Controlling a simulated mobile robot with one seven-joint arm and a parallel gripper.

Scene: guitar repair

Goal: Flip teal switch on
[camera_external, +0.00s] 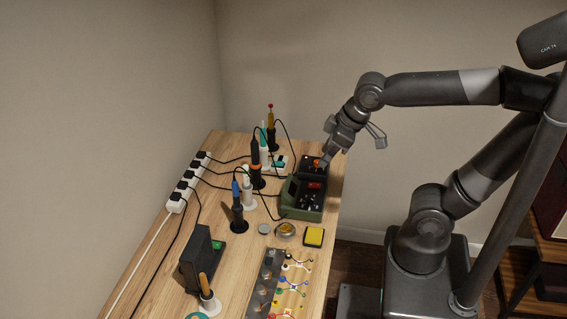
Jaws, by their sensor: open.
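A small teal patch (278,162) shows on a white and dark item at the back of the bench, among the upright tools; I cannot tell whether it is the teal switch or how it is set. My gripper (325,159) points down over the back right of the bench, at the far end of a green and black device (304,197). The device has red and orange parts and several small controls on top. My gripper looks open and holds nothing that I can see. Whether its fingertips touch the device is too small to tell.
Several upright tools in stands, one with a blue tip (236,189), have loose cables across the wooden bench (262,215). A white power strip (188,183) runs along the left edge. A yellow pad (314,236), a round tin (285,229) and a black box (197,262) stand nearer.

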